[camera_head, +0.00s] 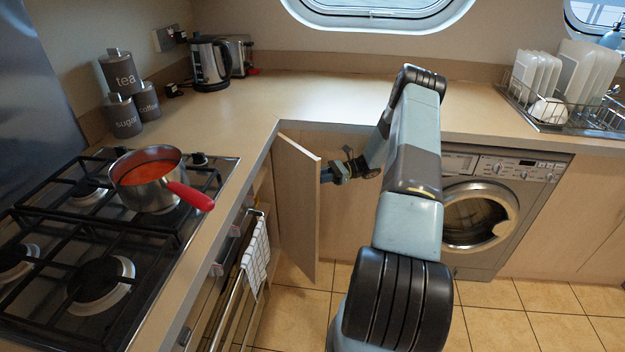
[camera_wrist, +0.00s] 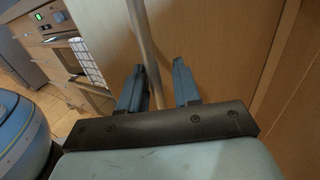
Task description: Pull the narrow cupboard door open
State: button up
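The narrow cupboard door (camera_head: 297,205) is a pale wood panel under the counter corner. It stands swung out from the cupboard front, with its free edge toward the right. My gripper (camera_head: 327,175) is at this free edge, around the upper part of the door. In the wrist view my gripper (camera_wrist: 158,88) has its two blue fingers apart.
The hob with a red-handled pan (camera_head: 150,180) is at the left. An oven rail with a checked towel (camera_head: 255,257) is just left of the door. A washing machine (camera_head: 480,210) stands right of my arm. Tiled floor (camera_head: 298,318) is free below the door.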

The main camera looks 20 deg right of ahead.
jog(key=shift+d, duration=0.1)
notch_tip(320, 180, up, 3)
jog(key=shift+f, duration=0.15)
jog(key=shift+o, duration=0.8)
jog(key=s+a+r, duration=0.1)
jog(key=s+r, duration=0.4)
jog(key=r, duration=0.1)
jog(key=shift+a+r, duration=0.2)
jog(key=s+r, duration=0.1)
jog(key=s, duration=0.2)
jog(key=s+a+r, duration=0.1)
jog(key=s, duration=0.1)
jog(key=s+r, duration=0.1)
jog(key=s, duration=0.2)
jog(key=shift+s+a+r, duration=0.35)
jog(key=shift+a, duration=0.05)
jog(key=shift+c, duration=0.8)
